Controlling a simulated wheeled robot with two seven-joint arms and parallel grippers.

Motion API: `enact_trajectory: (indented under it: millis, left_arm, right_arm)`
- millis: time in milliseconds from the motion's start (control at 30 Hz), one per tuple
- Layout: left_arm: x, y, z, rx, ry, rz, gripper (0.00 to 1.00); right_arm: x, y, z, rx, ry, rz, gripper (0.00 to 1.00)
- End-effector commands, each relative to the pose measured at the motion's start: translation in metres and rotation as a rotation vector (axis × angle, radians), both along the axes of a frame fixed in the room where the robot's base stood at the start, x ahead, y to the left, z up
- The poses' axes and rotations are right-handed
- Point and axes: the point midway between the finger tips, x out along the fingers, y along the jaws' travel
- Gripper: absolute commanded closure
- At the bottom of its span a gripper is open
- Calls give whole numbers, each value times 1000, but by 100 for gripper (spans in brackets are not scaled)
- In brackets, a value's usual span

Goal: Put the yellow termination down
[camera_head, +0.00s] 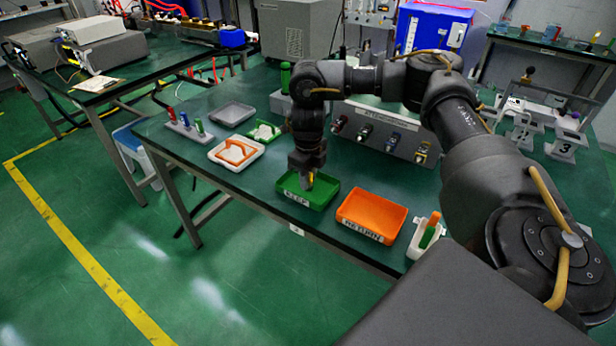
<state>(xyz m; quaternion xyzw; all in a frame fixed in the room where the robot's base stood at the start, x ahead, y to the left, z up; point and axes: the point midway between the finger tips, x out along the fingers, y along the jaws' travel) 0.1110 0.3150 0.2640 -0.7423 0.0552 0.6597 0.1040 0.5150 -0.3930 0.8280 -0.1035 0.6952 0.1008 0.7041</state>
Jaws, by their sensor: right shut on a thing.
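My right gripper (307,174) points down over the green tray (322,196) at the front edge of the table. It is shut on a small yellow piece, the yellow termination (309,181), which shows only as a bit of colour between the fingertips. The piece is at or just above the tray; I cannot tell whether it touches the tray floor. The green tray has a white label on its front. My left gripper is not in view.
An orange tray (371,215) marked RETURN stands right of the green tray. A white holder (424,240) with a green and orange piece is beyond it. A rack (188,130) of coloured pieces, a white tray (236,154) and a grey tray (232,114) lie left.

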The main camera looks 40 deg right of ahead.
Motion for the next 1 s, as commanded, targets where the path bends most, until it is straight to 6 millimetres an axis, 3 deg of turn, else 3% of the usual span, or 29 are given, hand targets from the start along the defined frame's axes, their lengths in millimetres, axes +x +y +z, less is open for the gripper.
enact_trajectory:
  millis: [100, 133, 300, 667, 833, 1000]
  left_arm:
    - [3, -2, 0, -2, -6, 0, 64]
    - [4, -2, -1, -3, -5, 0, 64]
    - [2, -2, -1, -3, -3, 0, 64]
    - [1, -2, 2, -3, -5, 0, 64]
    - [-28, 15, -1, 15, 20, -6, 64]
    - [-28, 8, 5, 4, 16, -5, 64]
  right_arm:
    - [-4, 1, -8, 0, 16, 4, 100]
    - [-5, 1, -9, 0, 17, 5, 74]
    - [-4, 1, -8, 0, 15, 3, 55]
    - [-3, 0, 3, 0, 8, 2, 55]
    - [-2, 1, 34, 0, 4, 5, 55]
    - [-2, 1, 73, -1, 5, 3, 55]
